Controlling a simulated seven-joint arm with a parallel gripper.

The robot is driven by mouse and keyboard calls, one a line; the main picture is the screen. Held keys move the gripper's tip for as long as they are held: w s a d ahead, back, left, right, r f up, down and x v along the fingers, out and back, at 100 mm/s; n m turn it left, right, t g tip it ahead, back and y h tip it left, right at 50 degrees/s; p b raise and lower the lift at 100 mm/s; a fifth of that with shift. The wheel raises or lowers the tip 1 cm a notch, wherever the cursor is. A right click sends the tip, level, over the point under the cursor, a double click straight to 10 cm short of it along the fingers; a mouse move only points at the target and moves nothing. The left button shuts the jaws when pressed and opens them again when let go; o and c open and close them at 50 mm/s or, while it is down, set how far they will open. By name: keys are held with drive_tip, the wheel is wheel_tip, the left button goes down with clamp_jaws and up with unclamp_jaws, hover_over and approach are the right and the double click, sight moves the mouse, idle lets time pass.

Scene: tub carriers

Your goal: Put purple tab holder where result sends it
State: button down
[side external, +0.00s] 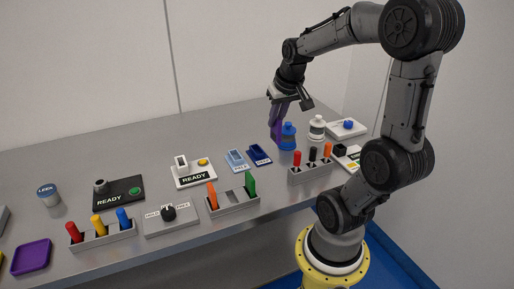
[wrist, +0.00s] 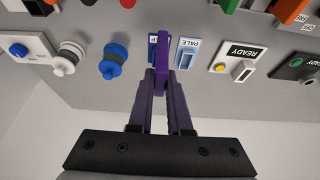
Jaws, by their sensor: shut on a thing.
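My gripper (side external: 277,122) is shut on the purple tab holder (wrist: 163,50) and holds it raised over the back right part of the bench. In the wrist view the holder juts out from between the fingertips (wrist: 163,72). It partly covers the dark blue tray (wrist: 152,52), beside the light blue tray marked PALE (wrist: 187,52). In the side view the held purple piece appears just left of the blue bottle (side external: 288,137). Two panels read READY: a white one with a yellow button (side external: 194,173) and a black one with a green button (side external: 118,192).
Peg racks (side external: 235,206) line the front, one with an empty middle slot. A knob panel (side external: 171,219), a LEEK jar (side external: 49,197) and a purple tray (side external: 31,257) are further left.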

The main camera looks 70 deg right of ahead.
drive_tip(key=shift+w+d+f, duration=1.55)
drive_tip(key=shift+d+f, duration=0.05)
drive_tip(key=shift+f, duration=0.55)
drive_tip(key=shift+w+d+f, duration=1.5)
drive_tip(key=shift+d+f, duration=0.05)
drive_tip(key=shift+f, duration=0.55)
drive_tip(key=shift+w+d+f, duration=1.55)
drive_tip(key=shift+d+f, duration=0.05)
drive_tip(key=shift+f, duration=0.55)
drive_tip(key=shift+f, duration=0.15)
drive_tip(key=c, duration=0.8)
unclamp_jaws()
drive_tip(key=shift+c, duration=0.2)
